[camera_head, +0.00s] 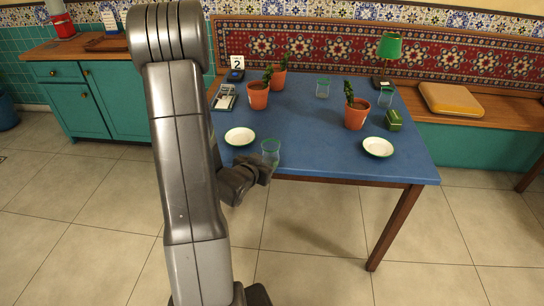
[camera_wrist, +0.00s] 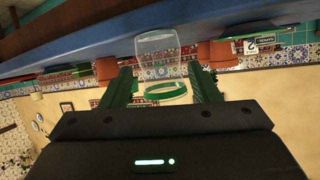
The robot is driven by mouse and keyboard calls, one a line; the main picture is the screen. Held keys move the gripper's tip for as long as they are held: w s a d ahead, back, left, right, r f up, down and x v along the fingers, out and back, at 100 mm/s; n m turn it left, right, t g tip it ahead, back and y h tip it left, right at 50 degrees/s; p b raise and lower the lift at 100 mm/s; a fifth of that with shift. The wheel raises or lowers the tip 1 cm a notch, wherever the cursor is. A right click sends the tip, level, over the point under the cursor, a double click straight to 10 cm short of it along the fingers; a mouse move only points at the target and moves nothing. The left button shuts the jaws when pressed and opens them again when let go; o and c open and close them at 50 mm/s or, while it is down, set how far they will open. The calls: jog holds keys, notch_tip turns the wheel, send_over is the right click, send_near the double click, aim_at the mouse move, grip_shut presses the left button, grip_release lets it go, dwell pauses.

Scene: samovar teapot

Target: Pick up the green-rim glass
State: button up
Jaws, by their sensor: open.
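The green-rim glass (camera_head: 270,149) stands clear and upright near the front edge of the blue table (camera_head: 310,150), beside a white saucer. In the wrist view, which is upside down, the glass (camera_wrist: 158,58) shows with its green rim low in the picture. My gripper (camera_head: 264,170) is at the table's front edge, close to the glass. In the wrist view my gripper's two green-looking fingers (camera_wrist: 160,72) are apart, one on each side of the glass, with gaps visible. The gripper is open and holds nothing. How deep the glass sits between the fingers is unclear.
A saucer (camera_head: 240,137) lies just left of the glass, another saucer (camera_head: 378,147) at the right. Potted cacti (camera_head: 258,97) (camera_head: 356,117), two other glasses (camera_head: 323,88) (camera_head: 386,96), a green box (camera_head: 394,121) and a green lamp (camera_head: 389,48) stand farther back. The table's middle is clear.

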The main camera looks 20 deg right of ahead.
jog(key=shift+f+x, duration=0.15)
jog(key=shift+x, duration=1.5)
jog(key=shift+f+x, duration=0.1)
jog(key=shift+x, duration=1.55)
jog(key=shift+s, duration=0.1)
jog(key=c, duration=0.7)
jog(key=shift+r, duration=0.15)
notch_tip(320, 180, up, 10)
jog(key=p, duration=0.2)
jog(key=w+a+f+n+t+y+p, duration=0.1)
jog(key=w+a+n+y+p, duration=0.15)
jog(key=a, duration=0.75)
jog(key=w+a+f+n+t+y+p, duration=0.15)
jog(key=a+n+y, duration=0.25)
jog(key=a, duration=0.7)
jog(key=w+a+f+n+t+y+p, duration=0.1)
jog(key=w+a+n+t+y+p, duration=0.2)
jog(key=a, duration=0.7)
notch_tip(320, 180, up, 3)
jog(key=m+g+h+b, duration=0.6)
jog(key=m+h+b, duration=0.1)
jog(key=m+h, duration=0.3)
send_over(267, 159)
jog(key=w+d, duration=0.2)
jog(key=shift+s+r+n+t+y, duration=0.1)
jog(key=shift+r+n+t+y, duration=0.05)
jog(key=shift+n+t+y, duration=0.1)
